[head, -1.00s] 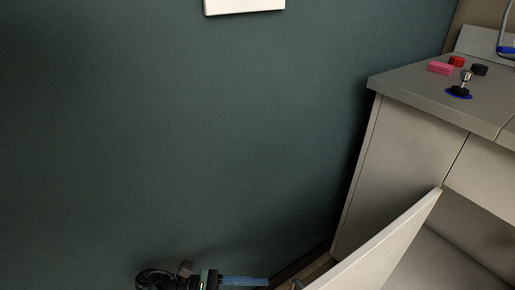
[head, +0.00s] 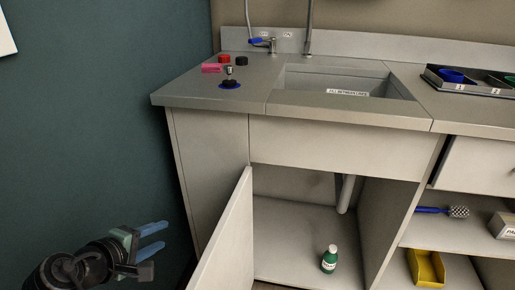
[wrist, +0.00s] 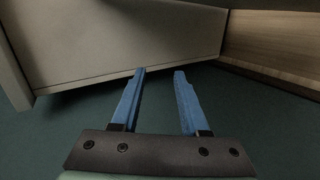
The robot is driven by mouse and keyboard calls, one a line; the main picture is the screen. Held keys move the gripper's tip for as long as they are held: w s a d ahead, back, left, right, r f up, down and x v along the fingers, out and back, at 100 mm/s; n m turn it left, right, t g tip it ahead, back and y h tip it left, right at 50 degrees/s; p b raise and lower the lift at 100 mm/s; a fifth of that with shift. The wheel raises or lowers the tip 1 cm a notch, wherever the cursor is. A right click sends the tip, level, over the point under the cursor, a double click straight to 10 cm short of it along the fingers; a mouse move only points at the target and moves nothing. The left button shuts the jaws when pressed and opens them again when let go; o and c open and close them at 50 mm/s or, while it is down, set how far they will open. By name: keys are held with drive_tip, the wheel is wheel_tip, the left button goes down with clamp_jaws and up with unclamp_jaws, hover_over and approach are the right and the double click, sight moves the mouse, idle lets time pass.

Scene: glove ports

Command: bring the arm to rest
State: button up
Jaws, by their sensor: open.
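My gripper (head: 153,238) is at the lower left of the head view, with two blue fingers pointing right, in front of the dark green wall and left of the sink cabinet. In the wrist view its blue fingers (wrist: 159,72) are apart with nothing between them. Beyond the fingertips, the wrist view shows a pale panel and a dark green surface. Part of my arm shows below the gripper in the head view; the rest is out of the frame.
The open cabinet door (head: 228,238) juts out just right of my gripper. The counter (head: 200,94) holds small items and a sink (head: 340,84). A green bottle (head: 329,260) stands inside the cabinet; a yellow bin (head: 426,268) sits on the right. The wall area above my gripper is clear.

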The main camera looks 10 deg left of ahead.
drive_tip(key=w+d+r+m+t+y, duration=0.2)
drive_tip(key=d+r+m+t, duration=0.3)
drive_tip(key=r, duration=0.9)
drive_tip(key=w+d+r+m+t+y, duration=0.2)
drive_tip(key=d+r+m, duration=0.2)
drive_tip(key=d+r, duration=0.65)
drive_tip(key=s+d+r+m+t+h, duration=0.1)
drive_tip(key=s+d+r+m+t, duration=0.3)
drive_tip(key=s+r, duration=0.6)
drive_tip(key=s+d+r+m+t+h, duration=0.15)
drive_tip(key=s+d+r+t, duration=0.45)
drive_tip(key=r, duration=0.7)
wheel_tip(320, 180, up, 38)
drive_tip(key=s+m+p, duration=0.1)
drive_tip(key=p, duration=3.6)
drive_tip(key=shift+d+f+g+y, duration=0.15)
drive_tip(key=shift+d+g+y, duration=0.2)
drive_tip(key=shift+d, duration=0.1)
drive_tip(key=shift+s+f, duration=0.1)
